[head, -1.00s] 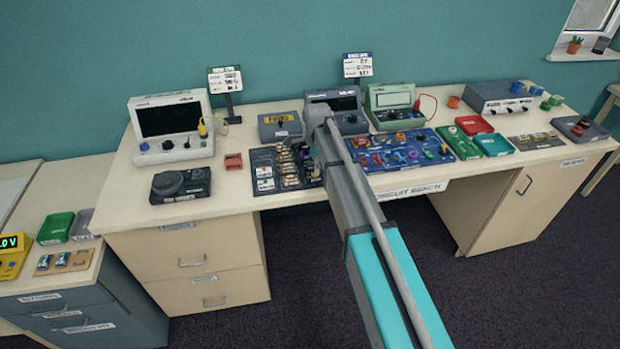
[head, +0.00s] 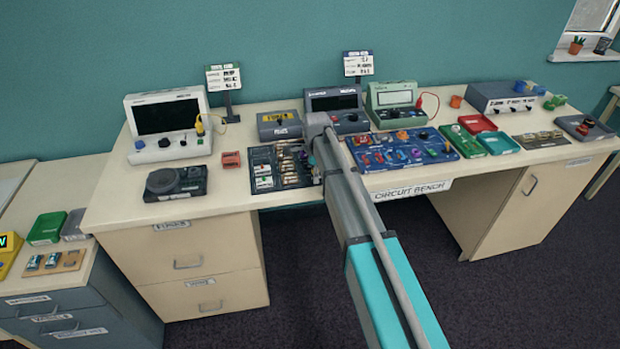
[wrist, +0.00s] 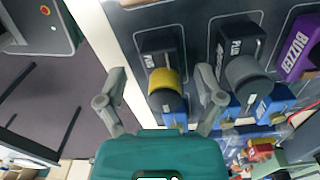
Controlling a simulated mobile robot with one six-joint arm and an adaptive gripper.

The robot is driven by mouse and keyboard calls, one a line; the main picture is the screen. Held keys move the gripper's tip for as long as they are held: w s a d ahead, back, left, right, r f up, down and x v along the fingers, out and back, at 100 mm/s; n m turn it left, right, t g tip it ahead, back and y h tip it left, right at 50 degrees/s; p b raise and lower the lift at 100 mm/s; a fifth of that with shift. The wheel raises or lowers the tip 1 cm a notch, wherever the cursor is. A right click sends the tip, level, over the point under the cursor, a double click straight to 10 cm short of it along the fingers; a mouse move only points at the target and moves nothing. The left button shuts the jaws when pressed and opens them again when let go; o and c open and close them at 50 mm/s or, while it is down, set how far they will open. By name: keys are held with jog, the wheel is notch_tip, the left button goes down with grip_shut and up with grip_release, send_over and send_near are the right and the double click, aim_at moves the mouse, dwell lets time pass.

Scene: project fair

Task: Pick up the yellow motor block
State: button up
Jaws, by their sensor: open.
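The yellow motor block (wrist: 163,81) shows in the wrist view as a yellow cylinder with a dark end, beside a black labelled base. It lies between the two fingers of my gripper (wrist: 160,101), which are spread wide, with a gap on both sides. The fingers do not appear to touch it. I cannot tell how far above it they are. In the head view my arm covers this part of the bench, and I cannot make out the block or the fingers there.
A similar grey cylinder block (wrist: 246,76) stands close right of my right finger in the wrist view, with a purple buzzer block (wrist: 300,47) beyond. Blue blocks lie nearby. In the head view, a dark tray of parts (head: 262,158) and a blue tray (head: 450,155) flank my arm.

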dwell(0.5)
grip_shut()
